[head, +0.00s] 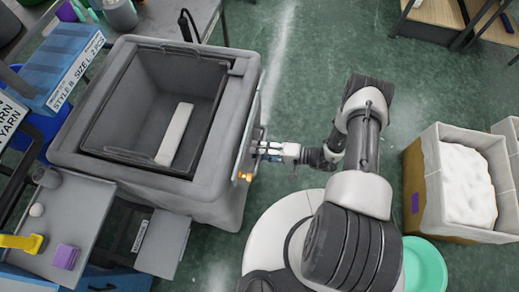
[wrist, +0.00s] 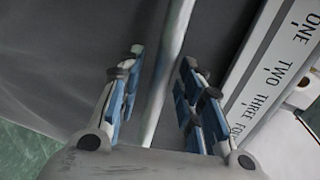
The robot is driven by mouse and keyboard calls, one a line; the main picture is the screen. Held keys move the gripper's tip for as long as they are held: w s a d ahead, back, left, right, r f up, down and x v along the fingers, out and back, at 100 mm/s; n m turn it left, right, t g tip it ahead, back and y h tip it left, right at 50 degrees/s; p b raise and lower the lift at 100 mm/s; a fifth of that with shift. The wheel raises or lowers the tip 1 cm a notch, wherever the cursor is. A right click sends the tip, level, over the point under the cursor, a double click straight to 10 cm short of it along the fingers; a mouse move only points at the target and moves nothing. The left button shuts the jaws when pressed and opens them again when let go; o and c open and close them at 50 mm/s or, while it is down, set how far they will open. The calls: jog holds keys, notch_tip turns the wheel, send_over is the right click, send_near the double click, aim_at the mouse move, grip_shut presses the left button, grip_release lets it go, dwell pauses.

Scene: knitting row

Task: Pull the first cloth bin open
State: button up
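A large grey cloth bin (head: 215,190) with a dark, deep opening stands at the left in the head view. A pale block (head: 175,134) shows inside it. A thin light bar (head: 248,115) runs along its right side; a pale bar (wrist: 172,55) also crosses the wrist view. My gripper (head: 262,151) is at the bin's right side, beside the bar. In the wrist view my gripper's (wrist: 163,62) blue-padded fingers stand apart, one on each side of the bar, with visible gaps. I cannot tell how deep the bar sits between them.
A small orange glow (head: 245,177) shows by the bin wall below my gripper. A white-filled bin (head: 466,185) and a green round tub (head: 424,265) stand at the right. A grey side table (head: 85,210) is at lower left. Green floor is clear above my arm.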

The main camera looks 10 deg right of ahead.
jog(key=v, duration=1.2)
